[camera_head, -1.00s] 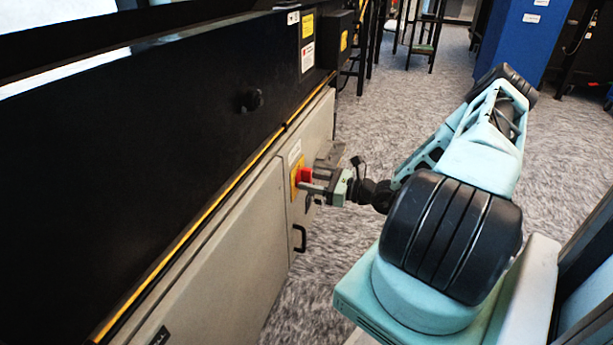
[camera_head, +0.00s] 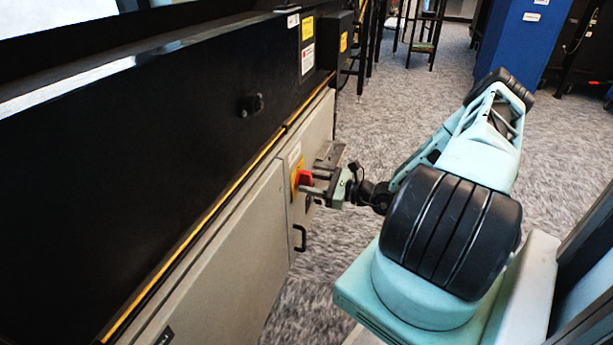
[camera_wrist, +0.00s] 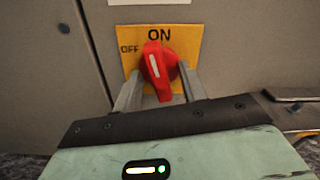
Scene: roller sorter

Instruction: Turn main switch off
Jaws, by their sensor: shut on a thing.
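The main switch is a red rotary knob (camera_wrist: 160,72) on a yellow plate (camera_wrist: 188,38). ON is printed at the plate's top and OFF at its left. The knob's white mark points up near ON, leaning slightly left. In the head view the red knob (camera_head: 304,177) sits on the grey cabinet's yellow plate (camera_head: 294,180). My gripper (camera_wrist: 158,90) is shut on the knob, one finger on each side. In the head view my gripper (camera_head: 310,183) reaches the switch from the right. The fingertips partly hide the knob's lower sides.
The grey cabinet door (camera_head: 235,260) has a black handle (camera_head: 300,238) below the switch. A black machine panel (camera_head: 130,150) with a small black knob (camera_head: 251,104) rises above. Open carpeted floor (camera_head: 400,110) lies behind my arm.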

